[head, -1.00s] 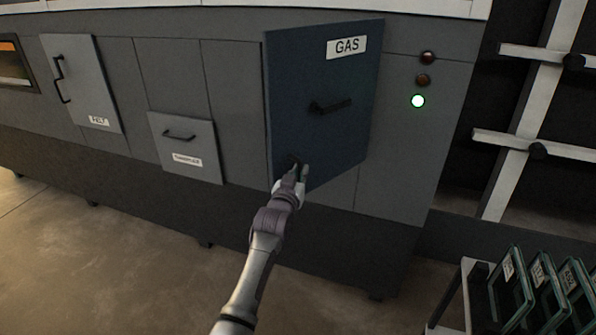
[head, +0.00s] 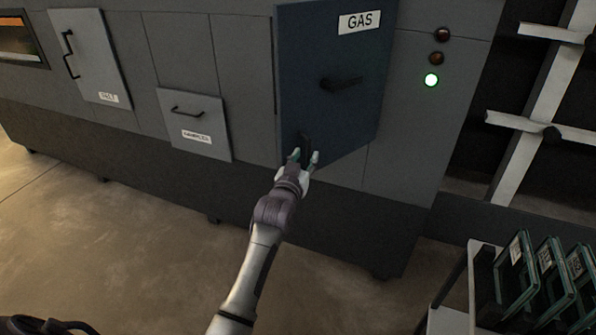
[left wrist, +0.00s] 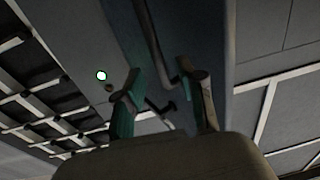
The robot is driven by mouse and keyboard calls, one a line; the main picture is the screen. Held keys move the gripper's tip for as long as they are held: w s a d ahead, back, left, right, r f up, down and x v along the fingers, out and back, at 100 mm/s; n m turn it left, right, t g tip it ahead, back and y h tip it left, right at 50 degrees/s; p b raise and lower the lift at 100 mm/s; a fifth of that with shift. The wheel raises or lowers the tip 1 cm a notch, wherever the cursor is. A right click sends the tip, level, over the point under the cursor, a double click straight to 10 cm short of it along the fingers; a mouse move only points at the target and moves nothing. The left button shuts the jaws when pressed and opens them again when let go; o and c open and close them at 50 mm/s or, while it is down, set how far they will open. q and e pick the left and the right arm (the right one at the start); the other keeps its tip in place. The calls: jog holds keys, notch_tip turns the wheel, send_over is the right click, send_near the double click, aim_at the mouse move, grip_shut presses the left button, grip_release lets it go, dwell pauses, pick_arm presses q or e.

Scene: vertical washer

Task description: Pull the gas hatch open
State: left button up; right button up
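The gas hatch (head: 345,60) is a dark blue panel labelled GAS on the grey machine in the head view. It stands out at an angle, its left edge swung away from the machine front. A dark lever (head: 341,83) sits on its face. My left gripper (head: 305,157) is at the hatch's lower left part, fingers apart. In the left wrist view the fingers (left wrist: 165,100) are also apart. A dark bent bar (left wrist: 155,38) on the hatch (left wrist: 203,35) reaches down between them; contact cannot be told. My right gripper is not in view.
Two other hatches with handles (head: 90,55) (head: 196,122) are to the left. Indicator lamps, one lit green (head: 431,80), are right of the gas hatch. A cart (head: 468,270) with several framed panels stands lower right.

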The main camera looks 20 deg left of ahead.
pick_arm(q)
jog(key=s, duration=0.7)
jog(key=shift+s+d, duration=0.4)
jog(key=shift+d, duration=0.05)
